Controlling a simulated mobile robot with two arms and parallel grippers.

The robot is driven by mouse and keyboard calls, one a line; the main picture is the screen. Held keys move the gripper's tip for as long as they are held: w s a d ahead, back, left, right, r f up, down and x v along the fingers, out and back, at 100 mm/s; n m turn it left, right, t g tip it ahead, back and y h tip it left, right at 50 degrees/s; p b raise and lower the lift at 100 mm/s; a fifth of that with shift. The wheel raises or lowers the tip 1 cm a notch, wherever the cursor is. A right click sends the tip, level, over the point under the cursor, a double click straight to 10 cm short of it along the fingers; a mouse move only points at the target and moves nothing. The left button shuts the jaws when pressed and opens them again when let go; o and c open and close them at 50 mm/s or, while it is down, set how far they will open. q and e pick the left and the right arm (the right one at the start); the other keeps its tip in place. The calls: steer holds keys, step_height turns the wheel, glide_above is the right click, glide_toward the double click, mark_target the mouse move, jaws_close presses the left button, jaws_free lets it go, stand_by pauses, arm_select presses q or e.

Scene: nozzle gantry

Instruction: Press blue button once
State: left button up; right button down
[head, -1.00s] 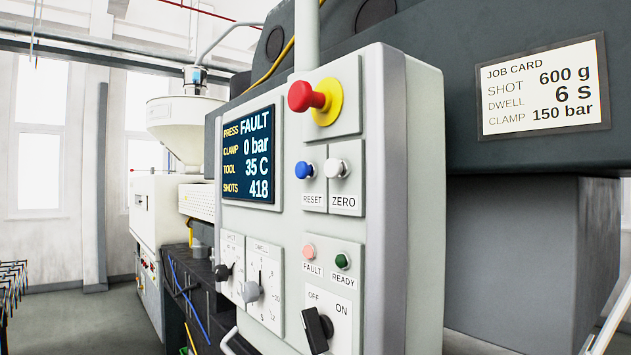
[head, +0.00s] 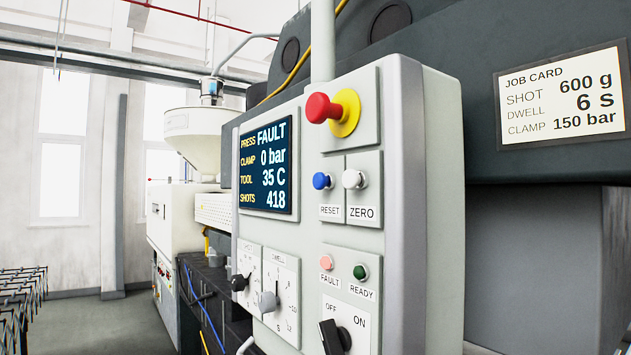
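The blue button (head: 322,181) sits on the light grey control panel (head: 397,215) in the head view, above a label reading RESET. A white button (head: 354,179) labelled ZERO is just to its right. A red mushroom button (head: 323,108) on a yellow collar is above it. The display (head: 266,165) left of the blue button reads PRESS FAULT, CLAMP 0 bar, TOOL 35 C, SHOTS 418. Neither of my grippers shows in the head view.
Below are a pink FAULT lamp (head: 326,262), a green READY lamp (head: 360,272), a black OFF/ON switch (head: 333,337) and two dials. A job card (head: 563,94) hangs at the right on the dark machine. Open floor (head: 95,325) lies at the left.

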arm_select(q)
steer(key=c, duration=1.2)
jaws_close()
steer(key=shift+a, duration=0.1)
